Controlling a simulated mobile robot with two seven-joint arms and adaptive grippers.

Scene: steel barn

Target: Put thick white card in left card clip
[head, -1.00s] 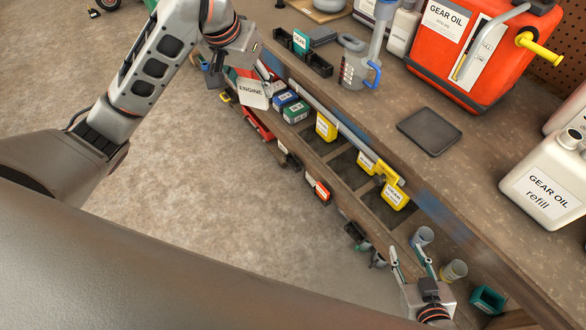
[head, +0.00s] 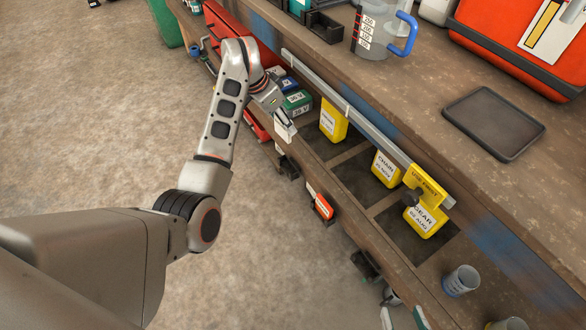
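My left gripper (head: 267,97) reaches over the front of the shelf from the left. It appears shut on a thick white card (head: 285,128), seen nearly edge-on with its lettering not readable. The card is just above a dark clip (head: 287,167) on the shelf's front edge; I cannot tell whether they touch. Another clip further right holds an orange-and-white card (head: 321,207). A third dark clip (head: 365,265) is lower on the same edge. My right gripper (head: 403,316) is at the bottom edge, partly cut off, its fingers apart and empty.
Grey cups (head: 460,281) are at lower right. The floor at left is clear.

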